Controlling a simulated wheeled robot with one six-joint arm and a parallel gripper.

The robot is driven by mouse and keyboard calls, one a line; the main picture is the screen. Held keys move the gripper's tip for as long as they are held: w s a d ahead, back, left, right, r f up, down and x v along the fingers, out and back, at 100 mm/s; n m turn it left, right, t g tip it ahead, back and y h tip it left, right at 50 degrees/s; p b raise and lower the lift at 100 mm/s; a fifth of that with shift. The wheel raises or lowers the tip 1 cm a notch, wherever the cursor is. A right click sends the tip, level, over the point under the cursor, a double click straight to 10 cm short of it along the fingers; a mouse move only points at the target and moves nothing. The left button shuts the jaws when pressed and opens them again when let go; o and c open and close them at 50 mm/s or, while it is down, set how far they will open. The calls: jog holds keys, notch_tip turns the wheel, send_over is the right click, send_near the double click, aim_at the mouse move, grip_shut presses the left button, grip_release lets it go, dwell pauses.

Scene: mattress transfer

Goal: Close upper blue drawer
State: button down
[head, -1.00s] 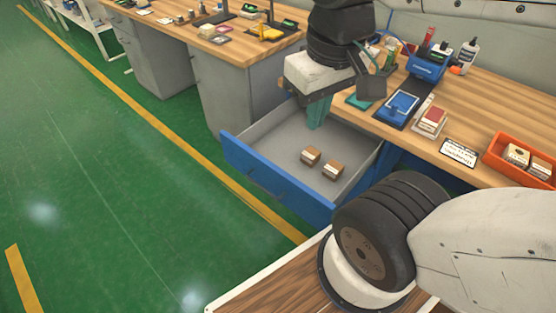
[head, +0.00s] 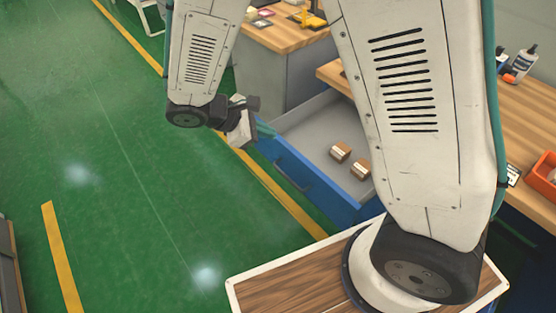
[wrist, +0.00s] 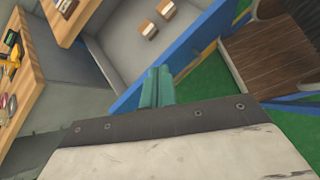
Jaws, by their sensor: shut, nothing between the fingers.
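The upper blue drawer (head: 312,188) stands pulled out from the wooden-topped bench, its grey inside holding two small brown boxes (head: 340,152). It also shows in the wrist view (wrist: 186,47). My gripper (head: 268,131) is shut and empty, on the outer side of the drawer near the left end of its blue front. In the wrist view, its teal fingers (wrist: 157,86) overlap the blue front panel; I cannot tell whether they touch it. My arm hides the right part of the drawer and where it meets the bench.
A second bench (head: 278,38) with a grey cabinet stands behind the drawer. An orange bin (head: 543,172) and bottles stand on the near bench at right. The green floor (head: 110,170) left of the drawer is clear, with yellow lines.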

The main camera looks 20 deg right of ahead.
jog(key=a+f+n+t+h, duration=0.2)
jog(key=a+f+n+t, duration=0.35)
jog(key=f, duration=0.85)
jog(key=n+g, duration=0.2)
send_near(285, 159)
notch_tip(285, 159, down, 3)
jog(key=d, duration=0.2)
jog(key=shift+w+d, duration=0.25)
jog(key=shift+d, duration=0.3)
jog(key=shift+w+d, duration=0.2)
jog(key=shift+d, duration=0.3)
jog(key=shift+w+d, duration=0.25)
jog(key=shift+d, duration=0.4)
